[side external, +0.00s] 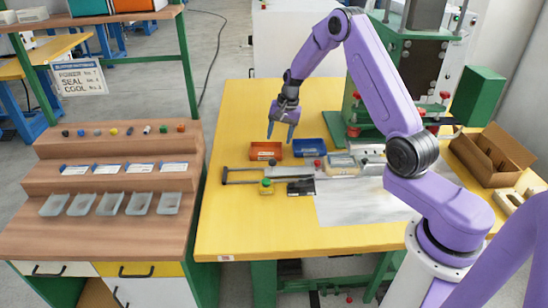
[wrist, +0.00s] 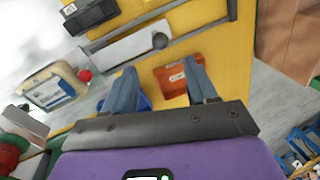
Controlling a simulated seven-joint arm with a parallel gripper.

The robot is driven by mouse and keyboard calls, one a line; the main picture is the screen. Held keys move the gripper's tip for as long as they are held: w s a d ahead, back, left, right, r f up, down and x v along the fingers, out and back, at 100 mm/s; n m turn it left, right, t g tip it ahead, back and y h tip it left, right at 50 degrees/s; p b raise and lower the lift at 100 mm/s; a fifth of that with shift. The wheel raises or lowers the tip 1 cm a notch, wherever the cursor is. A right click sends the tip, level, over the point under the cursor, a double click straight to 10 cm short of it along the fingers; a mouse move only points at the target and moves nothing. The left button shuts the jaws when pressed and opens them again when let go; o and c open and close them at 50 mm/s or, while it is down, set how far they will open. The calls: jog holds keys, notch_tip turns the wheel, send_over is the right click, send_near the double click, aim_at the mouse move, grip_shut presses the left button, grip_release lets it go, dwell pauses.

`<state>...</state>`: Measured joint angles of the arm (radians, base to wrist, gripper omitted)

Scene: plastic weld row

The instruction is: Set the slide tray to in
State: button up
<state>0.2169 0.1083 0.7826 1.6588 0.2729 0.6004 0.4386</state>
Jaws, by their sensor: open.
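The slide tray (wrist: 125,48) looks like a light grey plate with a dark round knob (wrist: 160,40) at one end, lying between two dark rails (wrist: 195,35) in the wrist view. In the side view the grey plate (side external: 292,173) lies at the right part of the rail frame (side external: 240,183), and bare table shows between the rails to its left. My gripper (side external: 280,138) is open and empty above the table, behind the tray. In the wrist view its two fingers (wrist: 158,78) are apart, and neither touches the tray or knob.
An orange bin (side external: 265,152) and a blue bin (side external: 309,148) stand behind the tray. A red knob (side external: 317,163) and a labelled box (side external: 342,165) are to its right. The table's left front (side external: 235,225) is clear.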

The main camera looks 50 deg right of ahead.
jog(key=f, duration=0.3)
jog(key=w+f, duration=0.1)
jog(key=f, duration=0.3)
jog(key=a+f, duration=0.1)
jog(key=f, duration=0.2)
jog(key=shift+w+f, duration=0.35)
jog(key=shift+w, duration=0.05)
